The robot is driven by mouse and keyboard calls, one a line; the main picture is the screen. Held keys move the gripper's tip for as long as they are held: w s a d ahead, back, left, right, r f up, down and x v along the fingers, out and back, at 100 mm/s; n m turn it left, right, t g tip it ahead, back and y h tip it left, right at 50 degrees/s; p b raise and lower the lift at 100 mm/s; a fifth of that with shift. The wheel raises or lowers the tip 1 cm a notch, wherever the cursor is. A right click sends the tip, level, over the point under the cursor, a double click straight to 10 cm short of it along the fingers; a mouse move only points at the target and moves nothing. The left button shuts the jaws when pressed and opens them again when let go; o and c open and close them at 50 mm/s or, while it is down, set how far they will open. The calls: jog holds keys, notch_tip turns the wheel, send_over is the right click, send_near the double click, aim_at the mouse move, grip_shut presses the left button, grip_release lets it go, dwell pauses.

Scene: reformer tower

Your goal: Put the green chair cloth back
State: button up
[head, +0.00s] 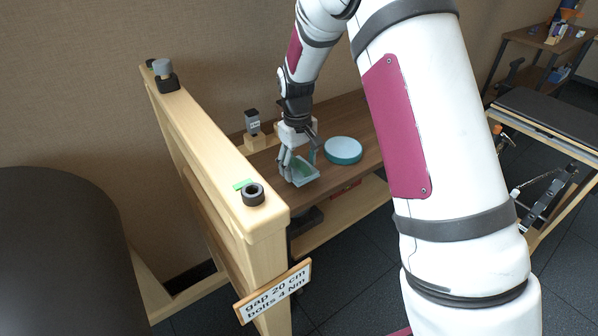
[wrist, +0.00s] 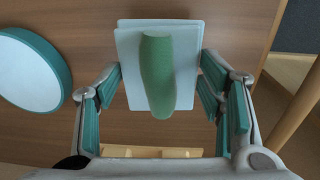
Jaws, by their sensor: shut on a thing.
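I cannot tell whether the tray touches the shelf.
A round teal-rimmed container (head: 343,150) stands right of the tray. A small dark-topped object on a wooden block (head: 254,128) is behind. A wooden frame with bolts (head: 222,160) and a sign (head: 274,291) rises at left. A black padded bench (head: 555,115) is at right.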

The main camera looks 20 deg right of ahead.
jog(key=shift+f, duration=1.25)
jog(key=shift+f, duration=0.1)
jog(key=o, duration=1.1)
